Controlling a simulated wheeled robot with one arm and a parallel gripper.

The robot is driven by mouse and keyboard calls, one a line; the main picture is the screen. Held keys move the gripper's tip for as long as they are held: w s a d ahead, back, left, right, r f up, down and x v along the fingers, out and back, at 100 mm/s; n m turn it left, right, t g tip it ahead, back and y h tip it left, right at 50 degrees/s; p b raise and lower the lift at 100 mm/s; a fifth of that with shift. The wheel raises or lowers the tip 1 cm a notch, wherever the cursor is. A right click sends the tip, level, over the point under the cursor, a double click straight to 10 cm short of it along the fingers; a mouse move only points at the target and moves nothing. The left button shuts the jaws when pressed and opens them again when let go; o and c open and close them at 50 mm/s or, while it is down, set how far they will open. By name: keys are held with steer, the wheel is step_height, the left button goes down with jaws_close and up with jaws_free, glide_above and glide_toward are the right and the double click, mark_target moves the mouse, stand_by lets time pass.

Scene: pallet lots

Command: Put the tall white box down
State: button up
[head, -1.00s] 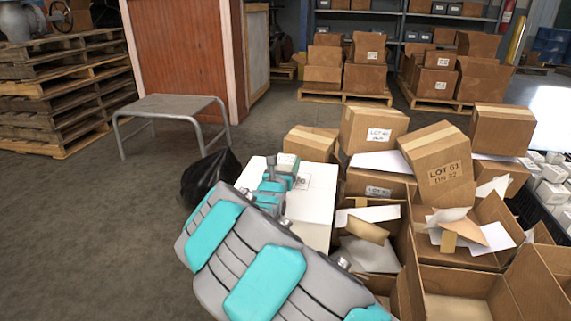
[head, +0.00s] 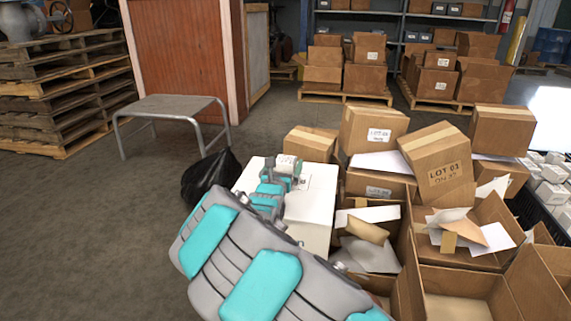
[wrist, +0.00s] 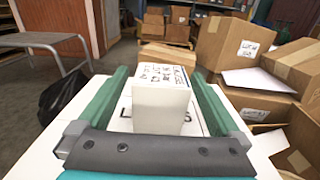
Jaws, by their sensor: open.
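The tall white box (wrist: 161,112), with black handwriting on its top, stands upright between the two green fingers of my gripper (wrist: 159,71). The fingers are open, with a narrow gap showing on each side of it. It appears to rest on the flat top of a larger white carton (wrist: 62,145), whose printed lettering is partly covered. In the head view my gripper (head: 283,170) is over the larger white carton (head: 312,212), and only a little of the tall box shows there. Its base is partly hidden by my gripper.
A black bag (head: 208,180) lies left of the white carton, and a grey metal stand (head: 178,106) is behind it. Brown cartons (head: 437,165) and open boxes crowd the right. Stacked pallets (head: 70,92) stand at the far left. The left floor is clear.

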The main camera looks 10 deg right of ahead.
steer(key=v, duration=1.1)
steer(key=p+x, duration=0.2)
steer(key=x, duration=0.1)
steer(key=shift+p, duration=0.3)
steer(key=w+f+p, duration=0.1)
steer(key=w+d+f+p, duration=0.1)
steer(key=w, duration=0.1)
steer(key=shift+w+d+f, duration=0.1)
steer(key=shift+w+f, duration=0.1)
steer(key=shift+f, duration=0.2)
steer(key=shift+w+d+f+p, duration=0.35)
steer(key=shift+w+f, duration=0.15)
steer(key=shift+w, duration=0.1)
steer(key=shift+r+x, duration=0.15)
steer(key=shift+x, duration=1.05)
steer(key=shift+r+x, duration=0.2)
steer(key=shift+x, duration=1)
steer(key=shift+r+x, duration=0.15)
steer(key=shift+x, duration=1.05)
steer(key=shift+d, duration=0.1)
steer(key=shift+c, duration=0.4)
jaws_close()
